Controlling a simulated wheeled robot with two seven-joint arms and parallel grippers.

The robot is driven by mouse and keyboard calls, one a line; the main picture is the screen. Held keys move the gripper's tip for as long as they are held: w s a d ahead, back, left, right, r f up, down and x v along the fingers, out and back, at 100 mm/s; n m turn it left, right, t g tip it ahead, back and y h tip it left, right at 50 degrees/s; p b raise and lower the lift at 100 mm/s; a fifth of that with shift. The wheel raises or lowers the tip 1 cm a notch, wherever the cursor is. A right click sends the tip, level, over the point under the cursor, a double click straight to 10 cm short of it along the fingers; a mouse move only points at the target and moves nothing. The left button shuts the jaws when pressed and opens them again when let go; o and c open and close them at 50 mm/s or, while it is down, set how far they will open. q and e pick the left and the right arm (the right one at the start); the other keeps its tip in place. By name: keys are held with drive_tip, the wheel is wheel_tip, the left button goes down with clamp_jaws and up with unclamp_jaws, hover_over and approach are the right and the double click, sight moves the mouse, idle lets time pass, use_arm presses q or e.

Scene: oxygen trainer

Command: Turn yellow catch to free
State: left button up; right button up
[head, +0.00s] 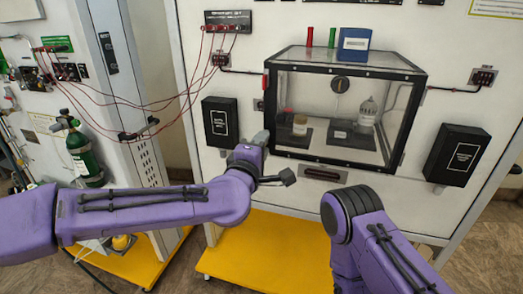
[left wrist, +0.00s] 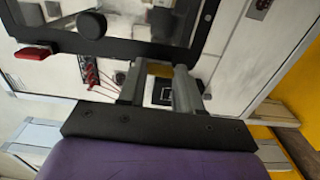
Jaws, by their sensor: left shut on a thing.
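My left gripper (head: 262,138) is at the lower left corner of the black-framed clear case (head: 347,163), with its grey fingers pointing up at the frame. In the left wrist view, the two fingers of the left gripper (left wrist: 160,82) reach the frame edge with a small gap between them. A small dull yellow piece, which looks like the yellow catch (left wrist: 160,70), shows between the fingertips. The gripper is shut on it. In the head view the catch is hidden by the gripper, and its turn angle cannot be told. My right gripper is not in view; only its arm shows.
Black boxes flank the case at left (head: 220,122) and right (head: 457,155). Red cables (head: 150,100) hang at upper left. A blue box (head: 354,44) stands on the case. A yellow base (head: 265,255) lies below. A green cylinder (head: 84,155) stands at far left.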

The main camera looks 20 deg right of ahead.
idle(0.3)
use_arm(q)
drive_tip(key=o, duration=1)
drive_tip(key=shift+o, duration=0.2)
drive_tip(key=shift+a, duration=0.1)
drive_tip(key=b+v, duration=0.3)
drive_tip(key=v, duration=0.7)
drive_tip(key=shift+s+a, duration=0.2)
